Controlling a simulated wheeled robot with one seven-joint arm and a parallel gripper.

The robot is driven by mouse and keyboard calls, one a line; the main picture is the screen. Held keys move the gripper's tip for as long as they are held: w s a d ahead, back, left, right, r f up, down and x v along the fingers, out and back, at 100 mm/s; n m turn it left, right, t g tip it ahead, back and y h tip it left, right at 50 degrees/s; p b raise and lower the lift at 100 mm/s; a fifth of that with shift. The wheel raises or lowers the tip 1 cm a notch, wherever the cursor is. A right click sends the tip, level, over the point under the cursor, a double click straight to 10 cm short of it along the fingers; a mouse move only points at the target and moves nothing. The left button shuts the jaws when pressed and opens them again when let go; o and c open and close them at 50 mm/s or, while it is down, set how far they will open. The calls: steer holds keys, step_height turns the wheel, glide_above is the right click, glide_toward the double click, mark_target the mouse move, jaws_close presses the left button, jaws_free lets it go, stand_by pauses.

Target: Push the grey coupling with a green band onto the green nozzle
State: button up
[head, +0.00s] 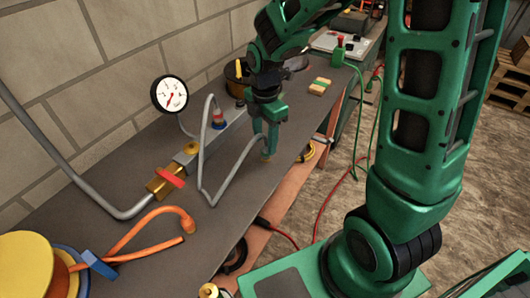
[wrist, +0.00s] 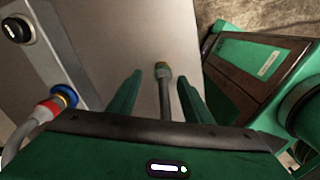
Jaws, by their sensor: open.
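My gripper (head: 268,138) points down over the bench, its fingers apart. I cannot pick out the green nozzle in either view; my arm and gripper cover part of the grey block (head: 210,138).
A plug with red, blue and yellow rings (head: 218,119) stands on the block. A pressure gauge (head: 169,94), a red-handled valve (head: 171,176) and an orange hose (head: 150,222) are on the left. A striped block (head: 320,86) lies farther back on the grey bench (head: 120,155).

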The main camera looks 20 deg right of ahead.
mark_target(266, 145)
step_height(266, 145, down, 5)
steer(key=shift+s+f, duration=0.1)
steer(key=shift+s, duration=0.05)
stand_by(0.4)
steer(key=c, duration=1.1)
